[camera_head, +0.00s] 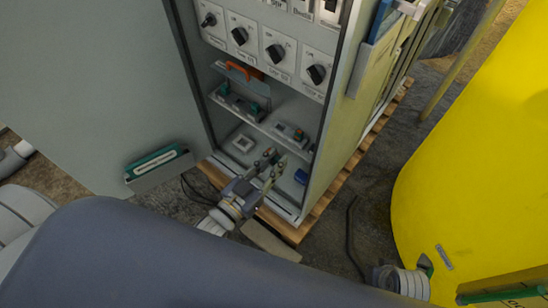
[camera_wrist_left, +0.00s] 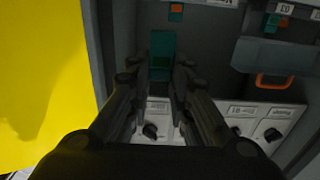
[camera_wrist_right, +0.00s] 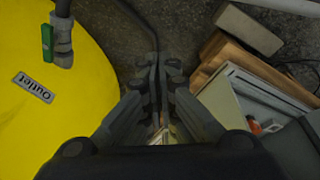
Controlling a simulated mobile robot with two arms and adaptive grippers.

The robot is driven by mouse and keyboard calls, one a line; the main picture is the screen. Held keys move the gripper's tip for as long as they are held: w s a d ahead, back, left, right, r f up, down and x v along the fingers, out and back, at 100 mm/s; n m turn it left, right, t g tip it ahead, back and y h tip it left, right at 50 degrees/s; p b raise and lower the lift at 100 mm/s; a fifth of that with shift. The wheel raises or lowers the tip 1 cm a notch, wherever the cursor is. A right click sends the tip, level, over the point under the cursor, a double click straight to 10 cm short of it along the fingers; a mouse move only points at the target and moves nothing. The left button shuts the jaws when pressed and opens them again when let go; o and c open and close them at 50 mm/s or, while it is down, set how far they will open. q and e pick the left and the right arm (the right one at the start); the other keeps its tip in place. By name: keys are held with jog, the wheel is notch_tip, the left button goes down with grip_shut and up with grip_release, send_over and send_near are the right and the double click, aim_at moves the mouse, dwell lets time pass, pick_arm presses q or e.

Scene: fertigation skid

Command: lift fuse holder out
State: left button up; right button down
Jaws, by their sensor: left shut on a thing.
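My left gripper (camera_head: 273,162) is at the open front of the cabinet, below the shelf with the fuse bases. In the left wrist view the fingers of my left gripper (camera_wrist_left: 161,68) are closed on a teal block (camera_wrist_left: 161,50), which seems to be the fuse holder. The fingers cover its sides, and I cannot make it out in the head view. A fuse base (camera_head: 290,132) with an orange patch is on the shelf behind the gripper. Another base (camera_head: 240,106) is left of it, under an orange handle (camera_head: 243,70). My right gripper (camera_wrist_right: 160,75) looks shut and empty, away from the cabinet.
Rotary knobs (camera_head: 275,53) line the panel above the shelf. The open cabinet door (camera_head: 90,80) carries a pocket with a green booklet (camera_head: 155,160). A yellow tank (camera_head: 480,150) with an outlet pipe (camera_head: 402,283) stands at right. A dark hose (camera_head: 352,235) lies on the floor between.

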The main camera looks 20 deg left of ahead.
pick_arm(q)
jog(key=shift+f+b, duration=0.5)
jog(key=shift+f, duration=0.35)
pick_arm(e)
notch_tip(320, 180, up, 4)
jog(key=shift+d+r, duration=0.15)
pick_arm(q)
jog(key=shift+s, duration=0.1)
